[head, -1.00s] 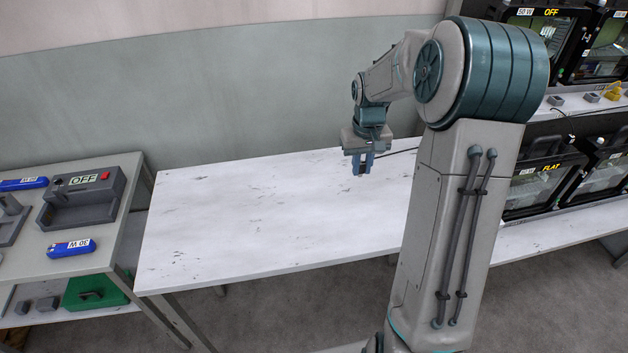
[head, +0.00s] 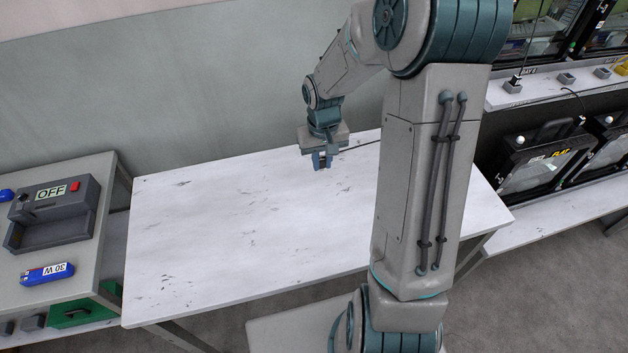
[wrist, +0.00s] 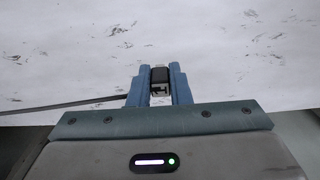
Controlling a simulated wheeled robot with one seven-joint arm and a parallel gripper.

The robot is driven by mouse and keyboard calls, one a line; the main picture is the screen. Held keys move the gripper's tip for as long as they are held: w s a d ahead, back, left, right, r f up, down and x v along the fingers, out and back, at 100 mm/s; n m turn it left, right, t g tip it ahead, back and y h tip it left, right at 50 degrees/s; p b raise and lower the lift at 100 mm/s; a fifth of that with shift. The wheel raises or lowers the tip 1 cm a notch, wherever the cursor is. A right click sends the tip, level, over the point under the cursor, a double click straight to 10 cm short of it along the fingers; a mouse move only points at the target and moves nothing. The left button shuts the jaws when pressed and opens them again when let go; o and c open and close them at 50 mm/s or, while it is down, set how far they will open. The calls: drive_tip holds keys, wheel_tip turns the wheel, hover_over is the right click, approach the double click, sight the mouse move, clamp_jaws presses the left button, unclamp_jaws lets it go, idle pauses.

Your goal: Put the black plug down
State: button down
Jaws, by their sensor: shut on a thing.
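My gripper (head: 322,161) is over the back part of the white table (head: 220,220), pointing down. In the wrist view its two blue fingers (wrist: 159,88) are shut on the black plug (wrist: 160,75), a small dark block with a pale tip. A thin dark cable (wrist: 70,104) runs to the left there; in the head view the cable (head: 362,145) runs right, behind my arm. The plug is mostly hidden by the fingers in the head view. It seems a little above the tabletop, but the exact gap is hard to tell.
The white tabletop is bare apart from dark scuffs. A grey side table at left holds a grey device marked OFF (head: 50,212) and a blue 30 W piece (head: 47,273). Racks with black floodlight housings (head: 545,160) stand at right. A wall is close behind the table.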

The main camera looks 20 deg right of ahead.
drive_tip(key=shift+s+a+f, duration=0.5)
drive_tip(key=shift+a, duration=0.15)
drive_tip(key=shift+s+a+f, duration=0.45)
drive_tip(key=shift+a, duration=0.15)
drive_tip(key=shift+f+p, duration=0.35)
drive_tip(key=shift+f, duration=1.65)
drive_tip(key=shift+f, duration=0.2)
drive_tip(key=c, duration=1.3)
unclamp_jaws()
drive_tip(key=shift+r, duration=0.1)
drive_tip(key=shift+c, duration=0.2)
